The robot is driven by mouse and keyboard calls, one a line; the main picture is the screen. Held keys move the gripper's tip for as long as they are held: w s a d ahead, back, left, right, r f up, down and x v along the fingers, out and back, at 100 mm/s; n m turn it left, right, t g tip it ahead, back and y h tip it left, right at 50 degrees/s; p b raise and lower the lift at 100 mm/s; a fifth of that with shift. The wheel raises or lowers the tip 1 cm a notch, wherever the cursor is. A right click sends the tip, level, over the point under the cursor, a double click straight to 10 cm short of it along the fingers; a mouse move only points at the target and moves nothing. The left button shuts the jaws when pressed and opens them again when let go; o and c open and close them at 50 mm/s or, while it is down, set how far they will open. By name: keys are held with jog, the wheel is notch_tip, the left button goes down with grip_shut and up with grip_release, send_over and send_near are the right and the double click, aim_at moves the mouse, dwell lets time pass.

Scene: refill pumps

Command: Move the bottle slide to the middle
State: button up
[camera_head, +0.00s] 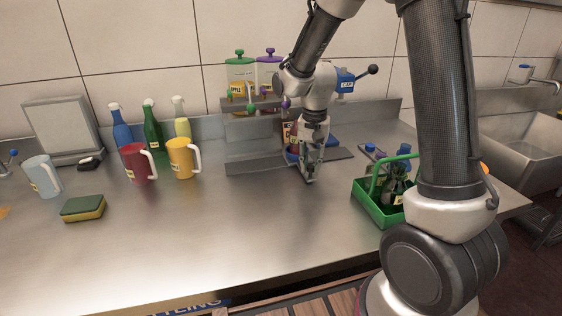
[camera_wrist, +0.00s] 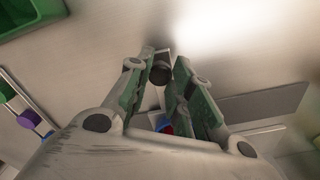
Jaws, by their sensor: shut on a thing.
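My gripper (camera_head: 309,177) is low over the steel counter in front of the dispenser rack. In the wrist view my gripper (camera_wrist: 160,76) has its green-padded fingers closed around a dark round knob (camera_wrist: 160,73) on a narrow light plate, which appears to be the bottle slide's handle. Most of the slide is hidden by the fingers. A reddish bottle (camera_head: 290,133) stands just behind my gripper, partly covered by it. The long flat steel track (camera_head: 250,166) runs left and right at the rack's foot.
The rack carries a green-lidded container (camera_head: 240,72), a purple-lidded container (camera_head: 266,74) and a blue one (camera_head: 345,83). A green caddy (camera_head: 374,209) with bottles stands right. Several mugs, including a yellow mug (camera_head: 181,158), stand left. The front counter is clear.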

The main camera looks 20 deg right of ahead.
jog(key=shift+d, duration=1.8)
jog(key=o, duration=0.9)
jog(key=shift+r, duration=0.1)
notch_tip(320, 180, up, 12)
jog(key=shift+f, duration=0.1)
